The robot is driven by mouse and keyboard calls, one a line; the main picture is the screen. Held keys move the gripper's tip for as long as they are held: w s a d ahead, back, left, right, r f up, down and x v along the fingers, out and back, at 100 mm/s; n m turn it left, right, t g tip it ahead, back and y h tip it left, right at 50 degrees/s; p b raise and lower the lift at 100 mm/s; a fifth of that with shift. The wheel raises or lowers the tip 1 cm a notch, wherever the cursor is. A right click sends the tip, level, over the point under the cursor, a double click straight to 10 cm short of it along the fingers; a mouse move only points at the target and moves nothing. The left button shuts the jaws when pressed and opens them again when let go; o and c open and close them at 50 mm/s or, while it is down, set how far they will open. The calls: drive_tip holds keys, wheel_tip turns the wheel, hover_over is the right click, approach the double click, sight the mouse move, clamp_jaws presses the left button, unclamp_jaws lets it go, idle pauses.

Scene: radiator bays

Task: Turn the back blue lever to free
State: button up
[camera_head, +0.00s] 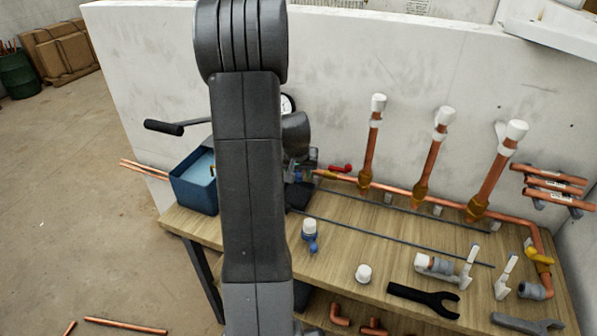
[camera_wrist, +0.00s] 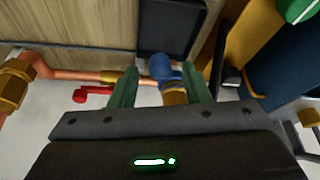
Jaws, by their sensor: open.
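In the wrist view, my gripper (camera_wrist: 160,90) is open, with one green finger on each side of a blue part (camera_wrist: 160,67) and a brass fitting (camera_wrist: 175,97). The blue part looks like the back blue lever, but its full shape and its setting are not clear. I cannot tell whether the fingers touch it. In the head view, my arm hides most of this spot. Another blue-handled valve (camera_head: 311,242) with a white cap stands at the front of the wooden bench (camera_head: 390,243).
A red lever (camera_head: 341,168) sits on the copper pipe (camera_head: 400,196) just right of the gripper; it also shows in the wrist view (camera_wrist: 92,93). Upright capped pipes rise behind. A blue water-filled box (camera_head: 196,187) stands left. A black forked tool (camera_head: 424,298) lies in front.

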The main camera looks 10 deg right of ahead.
drive_tip(key=shift+w+f, duration=0.1)
drive_tip(key=shift+f, duration=0.15)
clamp_jaws()
drive_tip(key=shift+a+f+b, duration=0.1)
drive_tip(key=shift+b, duration=0.45)
drive_tip(key=w+a+m+g+h+b, duration=0.3)
drive_tip(key=a+m+b, duration=0.2)
drive_tip(key=m+b, duration=0.5)
drive_tip(key=shift+w+m+b, duration=0.4)
drive_tip(key=shift+m, duration=0.5)
drive_tip(key=shift+w+a, duration=0.1)
drive_tip(key=shift+a, duration=0.05)
idle(0.4)
